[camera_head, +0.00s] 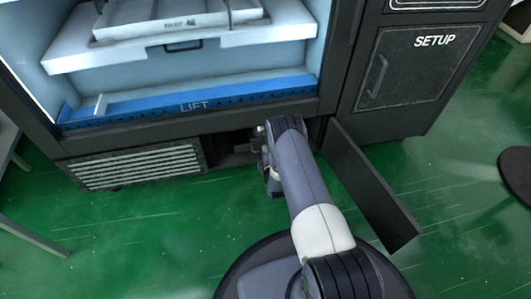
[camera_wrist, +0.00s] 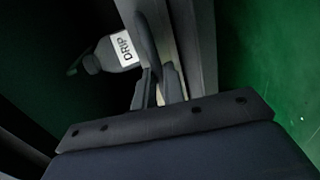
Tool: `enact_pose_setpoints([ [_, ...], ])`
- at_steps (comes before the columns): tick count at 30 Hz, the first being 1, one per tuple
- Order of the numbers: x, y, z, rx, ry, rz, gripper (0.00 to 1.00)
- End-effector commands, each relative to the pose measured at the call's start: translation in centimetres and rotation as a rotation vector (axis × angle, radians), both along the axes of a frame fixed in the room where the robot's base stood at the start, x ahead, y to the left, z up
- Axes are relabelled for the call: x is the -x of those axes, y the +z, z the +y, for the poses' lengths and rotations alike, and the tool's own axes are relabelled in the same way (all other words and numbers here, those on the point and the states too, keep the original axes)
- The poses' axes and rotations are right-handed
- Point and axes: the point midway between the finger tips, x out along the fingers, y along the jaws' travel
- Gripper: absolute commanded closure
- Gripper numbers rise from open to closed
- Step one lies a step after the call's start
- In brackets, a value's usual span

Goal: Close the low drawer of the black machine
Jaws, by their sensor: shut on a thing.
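The black machine (camera_head: 345,60) stands at the back, with a dark low opening under its blue LIFT strip. My gripper (camera_head: 266,165) is at the right part of this opening, partly hidden by my wrist. In the wrist view my gripper (camera_wrist: 162,88) is shut on a grey, light-edged part (camera_wrist: 160,30) that appears to be the low drawer. Much of the drawer is hidden by my arm and shadow. A bottle labelled DRIP (camera_wrist: 118,52) shows beside the fingers in the dark space.
A dark panel (camera_head: 375,195) stands swung out from the machine, right of my arm. A vent grille (camera_head: 135,165) is left of the opening. The SETUP door (camera_head: 412,70) is shut. A black round base (camera_head: 518,175) stands at right.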

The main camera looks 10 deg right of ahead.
Motion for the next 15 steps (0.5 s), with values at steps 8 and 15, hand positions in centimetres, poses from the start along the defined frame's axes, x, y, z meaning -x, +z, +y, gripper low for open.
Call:
enact_pose_setpoints([
  [8,-0.30,0.16,0.00,0.000,0.000,-0.006,0.76],
  [15,-0.21,0.12,0.00,0.000,0.000,-0.004,0.68],
])
